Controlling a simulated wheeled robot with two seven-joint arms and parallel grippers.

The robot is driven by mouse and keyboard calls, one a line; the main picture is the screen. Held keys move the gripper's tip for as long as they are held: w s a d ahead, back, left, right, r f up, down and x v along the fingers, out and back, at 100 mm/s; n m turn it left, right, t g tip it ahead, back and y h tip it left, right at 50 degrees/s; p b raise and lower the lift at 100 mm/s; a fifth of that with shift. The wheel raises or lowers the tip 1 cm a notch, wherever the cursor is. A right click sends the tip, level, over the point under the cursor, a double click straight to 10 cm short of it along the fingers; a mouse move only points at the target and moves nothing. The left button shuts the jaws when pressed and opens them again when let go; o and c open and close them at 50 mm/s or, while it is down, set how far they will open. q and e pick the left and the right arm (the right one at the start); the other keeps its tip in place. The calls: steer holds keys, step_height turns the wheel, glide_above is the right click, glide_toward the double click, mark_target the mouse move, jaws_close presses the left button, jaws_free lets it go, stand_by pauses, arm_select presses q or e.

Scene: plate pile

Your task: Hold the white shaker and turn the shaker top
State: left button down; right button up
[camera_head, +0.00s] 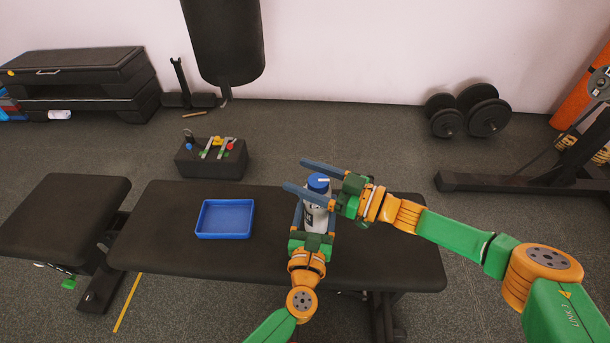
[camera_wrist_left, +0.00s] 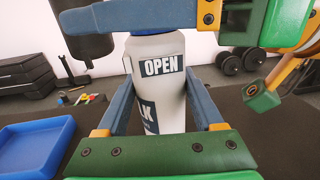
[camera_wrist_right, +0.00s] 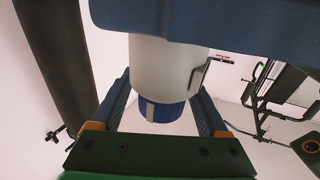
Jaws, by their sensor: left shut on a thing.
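The white shaker (camera_head: 315,216) with a blue top (camera_head: 318,182) stands upright over the black bench. My left gripper (camera_head: 316,211) is shut on its body from the near side. In the left wrist view the shaker (camera_wrist_left: 160,90) shows the word "OPEN", and its top is hidden behind my right gripper. My right gripper (camera_head: 314,179) comes in from the right at the height of the top. Its fingers are spread on either side of the top. In the right wrist view the blue top (camera_wrist_right: 162,110) lies between these fingers, with gaps beside it.
A blue tray (camera_head: 225,236) lies on the bench (camera_head: 170,262) left of the shaker. A dark box with small coloured things (camera_head: 212,160) stands behind the bench. Dumbbells (camera_head: 468,110) are at the back right. The bench between tray and shaker is clear.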

steer(key=v, duration=1.2)
arm_select(q)
jaws_free()
steer(key=shift+s, duration=0.1)
